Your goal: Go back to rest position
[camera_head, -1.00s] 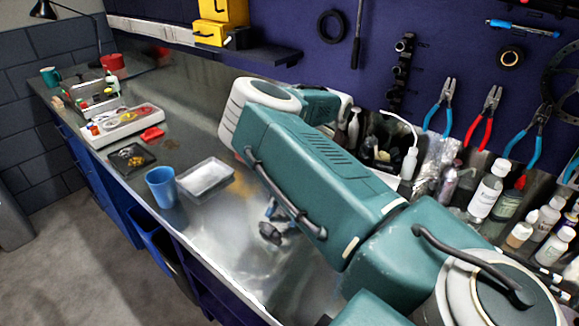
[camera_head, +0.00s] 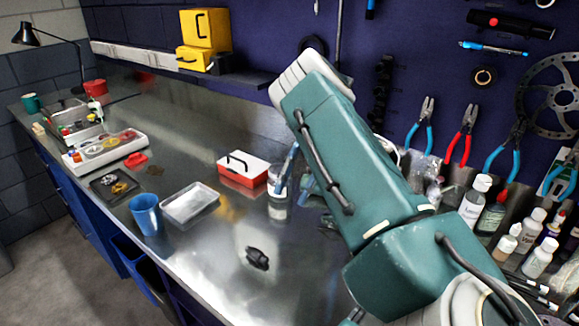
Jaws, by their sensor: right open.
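My right arm (camera_head: 350,140) comes in from the lower right and is raised over the bench, its teal links running up toward the back wall. My right gripper barely shows; it is open, and most of it is hidden by the arm. I see nothing held in it. My left gripper is not in view. A small black part (camera_head: 257,258) lies alone on the metal bench top (camera_head: 190,262), apart from the arm.
A red and white toolbox (camera_head: 243,172), a clear tray (camera_head: 190,204) and a blue cup (camera_head: 145,214) stand on the bench left of my arm. Several bottles (camera_head: 476,200) crowd the right. Pliers (camera_head: 462,135) hang on the wall.

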